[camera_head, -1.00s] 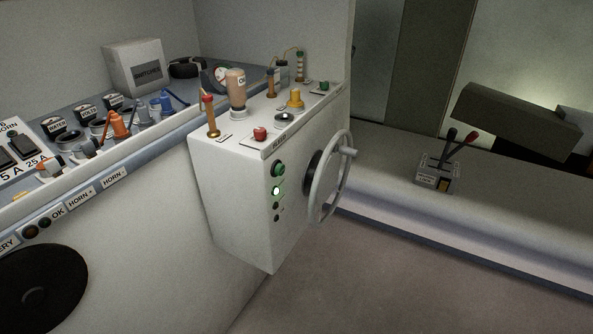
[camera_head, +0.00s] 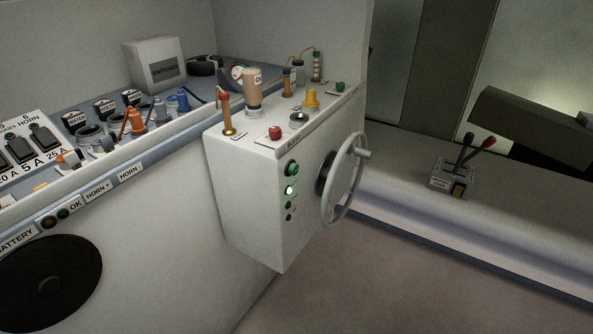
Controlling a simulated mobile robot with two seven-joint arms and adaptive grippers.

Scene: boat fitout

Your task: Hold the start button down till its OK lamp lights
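A large green push button (camera_head: 292,168) is on the front face of the white console box. Its label is too small to read, so I cannot tell for sure that it is the start button. Just below it a small lamp (camera_head: 291,190) glows bright greenish white. Below that are smaller dark round fittings (camera_head: 289,206). Another green button (camera_head: 340,86) and a red button (camera_head: 275,132) are on the box's top. Neither of my grippers is in view, and nothing touches the buttons.
A grey handwheel (camera_head: 345,180) juts from the box's front, right of the green button. A pump-like bottle (camera_head: 254,92) and brass fittings stand on top. A switch panel (camera_head: 28,147) is at left. A twin-lever control (camera_head: 453,179) sits on the right ledge. The floor in front is clear.

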